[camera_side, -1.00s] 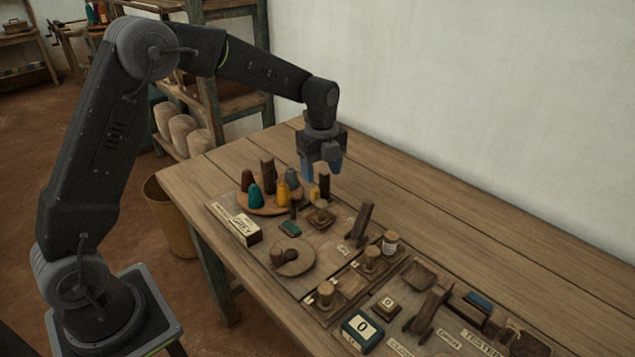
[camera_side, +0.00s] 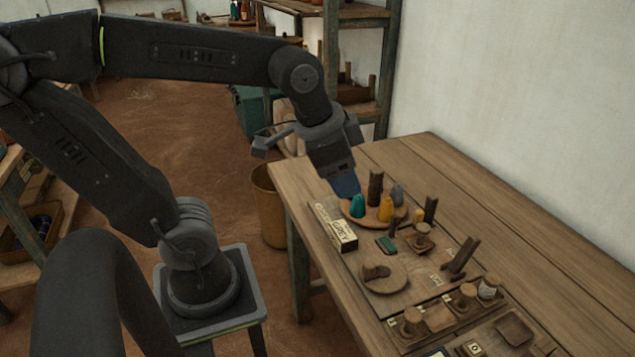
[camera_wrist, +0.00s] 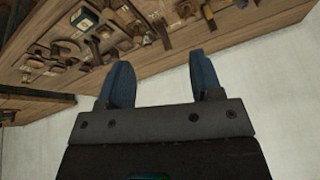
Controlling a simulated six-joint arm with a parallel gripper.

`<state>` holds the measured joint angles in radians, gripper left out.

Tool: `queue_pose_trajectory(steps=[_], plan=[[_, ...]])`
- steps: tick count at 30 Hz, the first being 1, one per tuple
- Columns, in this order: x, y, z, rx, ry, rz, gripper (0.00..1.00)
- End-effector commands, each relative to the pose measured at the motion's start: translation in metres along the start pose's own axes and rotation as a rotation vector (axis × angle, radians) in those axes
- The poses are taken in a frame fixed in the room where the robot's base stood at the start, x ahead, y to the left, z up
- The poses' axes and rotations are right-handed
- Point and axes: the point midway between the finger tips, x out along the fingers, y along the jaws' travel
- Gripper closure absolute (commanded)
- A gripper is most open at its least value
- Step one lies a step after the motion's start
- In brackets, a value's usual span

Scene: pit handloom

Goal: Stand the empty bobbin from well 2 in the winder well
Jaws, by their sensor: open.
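My gripper (camera_side: 345,187) has blue fingers and is at the left end of the table, close to the round tray of coloured cones. It is open in the wrist view (camera_wrist: 160,62), with nothing between its fingers. Bobbin-like wooden pieces stand in a row of wells at the front right: a front one (camera_side: 411,317), a middle one (camera_side: 466,294) and a rear one with a pale band (camera_side: 488,285). The well numbers are too small to read, so I cannot tell which is well 2. I cannot single out the winder well.
Coloured cones, among them a teal one (camera_side: 357,206) and a yellow one (camera_side: 386,210), stand beside my gripper. A box marked GREY (camera_side: 343,236), a round wooden disc (camera_side: 385,278) and a tilted dark wooden piece (camera_side: 461,256) are nearby. The table's back strip (camera_side: 480,195) is clear.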

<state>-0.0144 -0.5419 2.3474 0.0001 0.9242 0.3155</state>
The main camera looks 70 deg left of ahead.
Motion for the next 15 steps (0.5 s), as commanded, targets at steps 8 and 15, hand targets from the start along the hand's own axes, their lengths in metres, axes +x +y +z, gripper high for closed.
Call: queue_pose_trajectory(steps=[8,15], plan=[[-0.007,0.016,0.040,-0.288,0.079,-0.007,0.41],[-0.006,0.017,0.041,-0.305,0.080,-0.006,0.41]])
